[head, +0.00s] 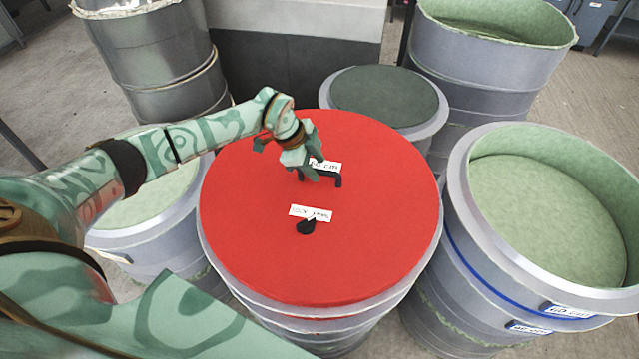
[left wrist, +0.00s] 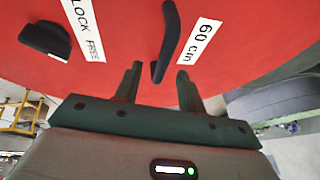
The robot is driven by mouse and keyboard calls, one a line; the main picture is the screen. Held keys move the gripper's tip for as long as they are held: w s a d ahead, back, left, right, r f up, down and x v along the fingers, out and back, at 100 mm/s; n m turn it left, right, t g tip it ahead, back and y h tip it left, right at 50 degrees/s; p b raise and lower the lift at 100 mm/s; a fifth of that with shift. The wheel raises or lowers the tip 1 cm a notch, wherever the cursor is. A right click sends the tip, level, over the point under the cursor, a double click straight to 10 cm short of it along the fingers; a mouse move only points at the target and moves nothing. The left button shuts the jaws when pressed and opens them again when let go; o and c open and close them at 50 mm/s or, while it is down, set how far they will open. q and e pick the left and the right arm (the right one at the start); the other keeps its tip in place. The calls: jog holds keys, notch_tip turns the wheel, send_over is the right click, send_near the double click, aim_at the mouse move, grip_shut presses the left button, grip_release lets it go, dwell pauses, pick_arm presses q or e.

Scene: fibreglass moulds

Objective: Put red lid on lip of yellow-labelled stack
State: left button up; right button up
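The red lid (head: 370,240) is a wide flat disc lying on top of a grey cylinder stack (head: 330,318) in the middle of the head view. It bears a dark bar handle (head: 337,181), a "60 cm" label, a "LOCK FREE" label and a small black knob (head: 306,227). My left gripper (head: 308,174) is above the lid at the handle. In the left wrist view its two fingers (left wrist: 160,82) are apart, with the near end of the handle (left wrist: 171,38) between or just beyond them. Contact cannot be told. No yellow label is clearly readable. My right gripper is not seen.
An open green-lined mould (head: 545,220) with blue labels and a blue band stands close at right. Lower round moulds stand at left (head: 150,205) and behind (head: 385,95). Tall drums stand back left (head: 165,60) and back right (head: 490,70). Gaps between are narrow.

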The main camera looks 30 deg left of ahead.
aim_at(322, 171)
pick_arm(q)
jog(key=x, duration=0.4)
jog(key=shift+w+f+b, duration=0.15)
jog(key=shift+w+b, duration=0.05)
jog(key=shift+b, duration=0.2)
jog(key=shift+s, duration=0.1)
grip_shut()
dwell(0.8)
jog(key=shift+r, duration=0.2)
